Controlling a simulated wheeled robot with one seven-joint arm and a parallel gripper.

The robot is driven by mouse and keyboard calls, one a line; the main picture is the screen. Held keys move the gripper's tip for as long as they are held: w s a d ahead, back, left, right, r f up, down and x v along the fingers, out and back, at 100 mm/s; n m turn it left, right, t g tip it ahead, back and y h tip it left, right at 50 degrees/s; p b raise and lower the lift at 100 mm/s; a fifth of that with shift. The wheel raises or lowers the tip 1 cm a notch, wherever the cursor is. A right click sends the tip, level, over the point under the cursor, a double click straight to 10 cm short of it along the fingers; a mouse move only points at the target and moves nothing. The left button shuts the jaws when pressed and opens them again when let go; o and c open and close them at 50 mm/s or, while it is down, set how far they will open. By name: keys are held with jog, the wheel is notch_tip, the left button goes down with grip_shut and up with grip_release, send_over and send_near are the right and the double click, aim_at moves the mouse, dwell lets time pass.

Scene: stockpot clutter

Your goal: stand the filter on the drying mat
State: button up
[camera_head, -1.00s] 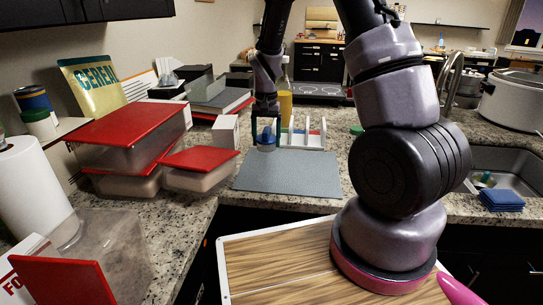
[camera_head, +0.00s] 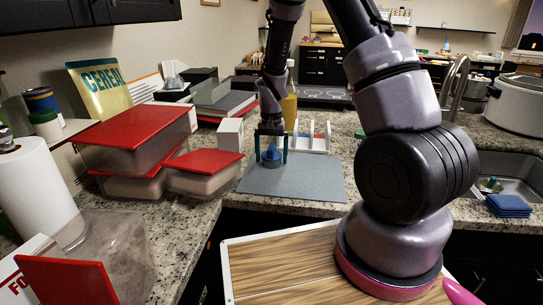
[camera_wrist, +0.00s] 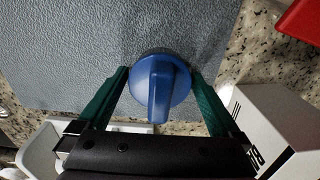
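The filter (camera_head: 271,157) is a blue round piece with a raised ridge across its top. It appears to stand upright on the grey drying mat (camera_head: 300,184), near the mat's back left part. In the wrist view the filter (camera_wrist: 161,88) shows from above, ridge toward me, over the mat (camera_wrist: 60,50). My gripper (camera_head: 271,161) is lowered over it, with one green finger on each side. The fingers look spread, with narrow gaps beside the filter in the head view. The filter's underside is hidden.
A white rack (camera_head: 312,142) stands right behind the mat. A white box (camera_head: 230,134) and red-lidded containers (camera_head: 204,166) stand to the left. A yellow bottle (camera_head: 289,105) is behind my gripper. The mat's front and right are clear. The sink (camera_head: 480,165) lies right.

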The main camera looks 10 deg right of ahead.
aim_at(271, 147)
notch_tip(271, 147, up, 12)
jog(key=shift+f, duration=0.1)
jog(key=s+d+r+t+y, duration=0.1)
jog(key=s+d+r+t, duration=0.1)
jog(key=s+r, duration=0.9)
jog(key=s+d+r+t+y, duration=0.1)
jog(key=s+d+r+t, duration=0.2)
jog(key=s+r, duration=0.8)
notch_tip(271, 147, up, 3)
jog(key=shift+s+d+t, duration=0.35)
jog(key=shift+t, duration=0.75)
